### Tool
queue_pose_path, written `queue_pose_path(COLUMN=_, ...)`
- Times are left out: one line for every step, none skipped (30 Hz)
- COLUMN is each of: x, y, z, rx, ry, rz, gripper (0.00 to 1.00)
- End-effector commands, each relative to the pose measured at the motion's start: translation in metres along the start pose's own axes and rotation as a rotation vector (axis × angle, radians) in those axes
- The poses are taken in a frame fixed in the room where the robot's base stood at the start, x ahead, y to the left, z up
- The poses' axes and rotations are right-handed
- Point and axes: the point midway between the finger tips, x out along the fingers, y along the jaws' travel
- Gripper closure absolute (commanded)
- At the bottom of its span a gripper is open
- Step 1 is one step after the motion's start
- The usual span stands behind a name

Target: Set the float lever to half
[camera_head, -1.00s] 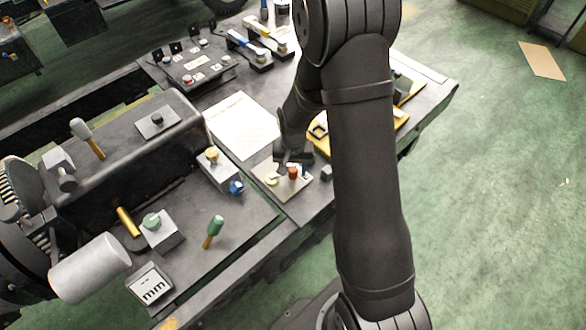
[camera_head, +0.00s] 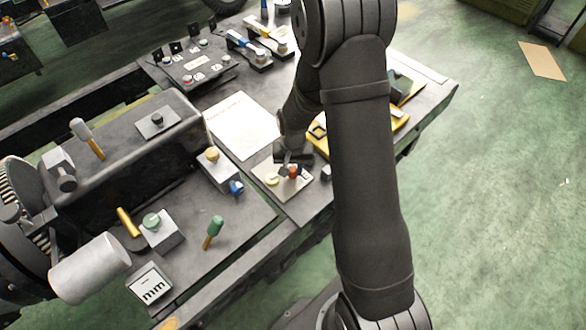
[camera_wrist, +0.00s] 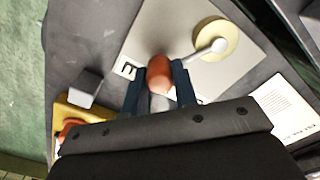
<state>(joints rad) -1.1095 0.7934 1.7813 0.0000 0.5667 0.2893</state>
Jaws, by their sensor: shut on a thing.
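The float lever has an orange-red knob (camera_wrist: 159,70) on a thin grey arm running from a pale yellow disc (camera_wrist: 213,41). It sits on a light grey plate (camera_wrist: 165,25) with small lettered labels, one partly hidden by my gripper. In the wrist view my gripper (camera_wrist: 159,84) has its two dark blue fingers on either side of the knob, shut on it. In the head view my gripper (camera_head: 289,169) is down at the plate (camera_head: 268,192), partly covering the knob (camera_head: 296,172). The disc (camera_head: 271,179) lies left of the knob.
A white paper sheet (camera_head: 241,125) lies behind the plate. A grey block with a yellow knob and blue part (camera_head: 219,170) stands to the left. A small grey block (camera_head: 326,173) and a yellow fixture (camera_head: 318,129) are close on the right.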

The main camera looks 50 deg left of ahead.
Motion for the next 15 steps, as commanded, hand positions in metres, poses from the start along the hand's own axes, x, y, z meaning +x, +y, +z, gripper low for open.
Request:
queue_pose_path(x=0.000, y=0.000, z=-0.001, rx=-0.019, ry=-0.001, rz=0.000, gripper=1.00)
queue_pose_path(x=0.000, y=-0.001, z=-0.002, rx=-0.032, ry=-0.001, rz=0.000, gripper=1.00)
queue_pose_path(x=0.000, y=-0.001, z=-0.004, rx=-0.054, ry=0.000, rz=0.000, gripper=1.00)
queue_pose_path(x=0.000, y=-0.002, z=-0.005, rx=-0.070, ry=0.000, rz=0.000, gripper=1.00)
queue_pose_path(x=-0.001, y=-0.002, z=-0.006, rx=-0.090, ry=0.000, rz=0.000, gripper=1.00)
queue_pose_path(x=-0.001, y=-0.003, z=-0.008, rx=-0.116, ry=0.000, rz=0.000, gripper=1.00)
queue_pose_path(x=0.000, y=-0.003, z=-0.009, rx=-0.136, ry=0.000, rz=0.000, gripper=1.00)
queue_pose_path(x=0.000, y=-0.004, z=-0.010, rx=-0.159, ry=0.000, rz=0.000, gripper=1.00)
queue_pose_path(x=0.000, y=-0.004, z=-0.012, rx=-0.187, ry=0.000, rz=0.000, gripper=1.00)
queue_pose_path(x=0.000, y=-0.005, z=-0.013, rx=-0.208, ry=0.000, rz=0.000, gripper=1.00)
queue_pose_path(x=0.000, y=-0.006, z=-0.015, rx=-0.229, ry=0.000, rz=0.000, gripper=1.00)
queue_pose_path(x=0.000, y=-0.007, z=-0.016, rx=-0.257, ry=0.000, rz=0.000, gripper=1.00)
queue_pose_path(x=0.000, y=-0.007, z=-0.017, rx=-0.277, ry=0.000, rz=0.000, gripper=1.00)
queue_pose_path(x=0.000, y=-0.008, z=-0.018, rx=-0.296, ry=0.000, rz=0.000, gripper=1.00)
queue_pose_path(x=0.000, y=-0.009, z=-0.019, rx=-0.322, ry=-0.001, rz=0.000, gripper=1.00)
